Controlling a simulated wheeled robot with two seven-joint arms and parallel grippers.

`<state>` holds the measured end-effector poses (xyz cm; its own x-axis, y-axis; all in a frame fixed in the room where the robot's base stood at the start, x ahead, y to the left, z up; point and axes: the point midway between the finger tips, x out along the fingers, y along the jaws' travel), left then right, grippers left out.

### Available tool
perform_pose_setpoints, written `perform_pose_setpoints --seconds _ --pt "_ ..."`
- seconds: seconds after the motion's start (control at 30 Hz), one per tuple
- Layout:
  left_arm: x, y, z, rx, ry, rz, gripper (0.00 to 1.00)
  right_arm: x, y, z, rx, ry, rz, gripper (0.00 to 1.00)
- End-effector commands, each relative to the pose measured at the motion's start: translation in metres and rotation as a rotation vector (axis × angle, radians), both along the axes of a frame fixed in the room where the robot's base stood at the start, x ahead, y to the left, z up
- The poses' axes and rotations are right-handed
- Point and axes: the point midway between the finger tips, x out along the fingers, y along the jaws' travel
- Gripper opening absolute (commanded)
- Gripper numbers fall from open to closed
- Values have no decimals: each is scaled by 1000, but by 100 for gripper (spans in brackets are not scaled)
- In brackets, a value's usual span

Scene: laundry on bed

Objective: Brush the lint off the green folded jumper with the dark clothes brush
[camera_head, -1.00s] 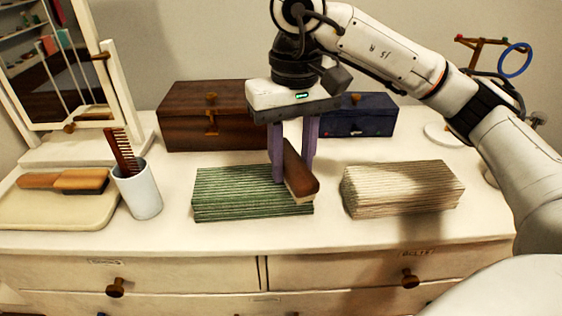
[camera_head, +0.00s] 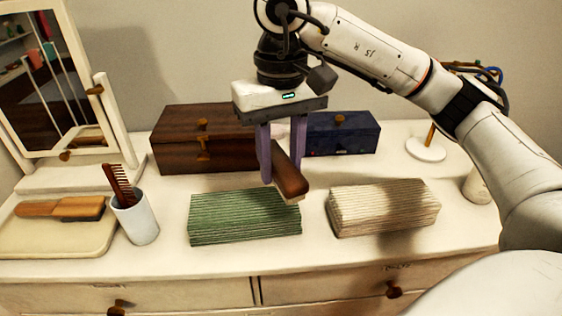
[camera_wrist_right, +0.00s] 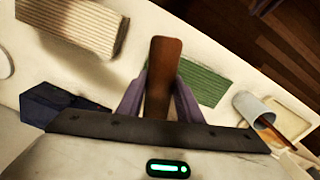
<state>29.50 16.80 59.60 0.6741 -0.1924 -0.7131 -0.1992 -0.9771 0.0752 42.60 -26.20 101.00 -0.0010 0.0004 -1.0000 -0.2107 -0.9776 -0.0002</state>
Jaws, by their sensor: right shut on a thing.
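The green folded jumper (camera_head: 245,216) lies on the dresser top, left of centre in the head view; it also shows in the wrist view (camera_wrist_right: 205,84). My right gripper (camera_head: 281,165) is shut on the dark brown clothes brush (camera_head: 291,182), which has a pale underside. The brush is tilted over the jumper's back right corner and appears raised above it. In the wrist view the brush (camera_wrist_right: 162,75) stands between the fingers and hides part of the jumper. I cannot make out lint. My left gripper is not in view.
A beige folded garment (camera_head: 384,208) lies right of the jumper. Brown (camera_head: 190,152) and blue (camera_head: 345,133) boxes stand behind. A white cup (camera_head: 135,218) with a comb, a tray (camera_head: 65,242) with a lighter wooden brush (camera_head: 62,208) and a mirror stand left.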

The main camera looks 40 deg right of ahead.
Motion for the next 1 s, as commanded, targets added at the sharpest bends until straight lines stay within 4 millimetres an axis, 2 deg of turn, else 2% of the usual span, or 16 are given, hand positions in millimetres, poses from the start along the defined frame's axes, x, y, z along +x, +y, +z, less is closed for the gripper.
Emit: perform_pose_setpoints --seconds 0.03,0.37,0.7,1.0 --pt "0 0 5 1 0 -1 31 0 0 5 0 0 -1 15" --pt "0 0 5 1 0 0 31 0 0 5 0 0 -1 15" --pt "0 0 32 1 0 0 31 0 0 34 0 0 -1 15" --pt "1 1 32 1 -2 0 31 0 0 33 0 0 -1 15"
